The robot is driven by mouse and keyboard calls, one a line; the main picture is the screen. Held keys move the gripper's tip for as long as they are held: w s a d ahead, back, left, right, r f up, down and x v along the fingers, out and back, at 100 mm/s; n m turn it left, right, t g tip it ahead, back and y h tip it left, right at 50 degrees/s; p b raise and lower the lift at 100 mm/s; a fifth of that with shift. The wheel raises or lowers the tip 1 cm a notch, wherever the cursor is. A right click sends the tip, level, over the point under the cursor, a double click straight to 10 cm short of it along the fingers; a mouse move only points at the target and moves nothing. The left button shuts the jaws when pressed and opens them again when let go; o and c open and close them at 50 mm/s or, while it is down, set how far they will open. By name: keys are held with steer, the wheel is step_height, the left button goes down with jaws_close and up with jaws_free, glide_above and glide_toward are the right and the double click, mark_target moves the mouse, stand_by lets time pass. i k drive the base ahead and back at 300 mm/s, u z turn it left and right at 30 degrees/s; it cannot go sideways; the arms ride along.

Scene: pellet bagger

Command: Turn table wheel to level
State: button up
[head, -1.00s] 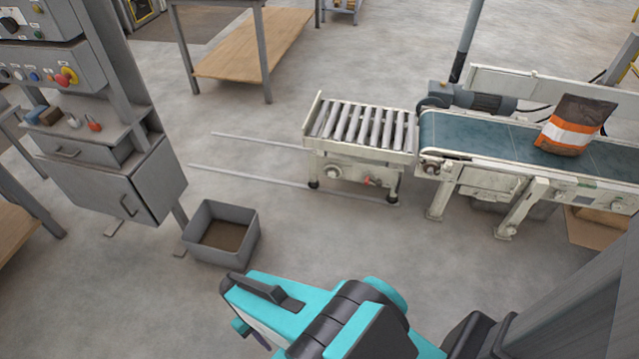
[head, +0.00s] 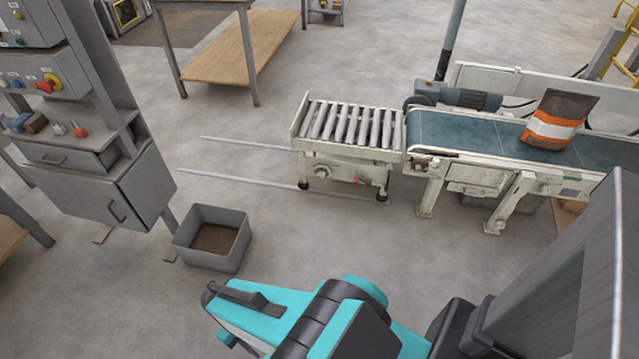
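The roller table (head: 345,150) stands at the left end of the belt conveyor. Its rollers lie side by side in a pale frame. The view is too small to tell the wheel's angle or whether the table top is exactly level. My teal and black arm is at the bottom of the head view, apart from the table and wheel. My gripper's fingers do not show.
The belt conveyor (head: 470,137) carries an upright brown and orange bag (head: 556,120). Two thin floor rails (head: 240,181) run left from the table. A grey open bin (head: 212,238) stands near a control cabinet (head: 110,195). The floor between bin and table is clear.

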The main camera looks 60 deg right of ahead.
mark_target(321, 174)
steer(key=z, duration=0.05)
steer(key=i, duration=1)
steer(key=u, duration=0.1)
steer(key=k, duration=0.95)
steer(key=z, duration=0.15)
steer(key=i, duration=0.75)
steer(key=u, duration=0.1)
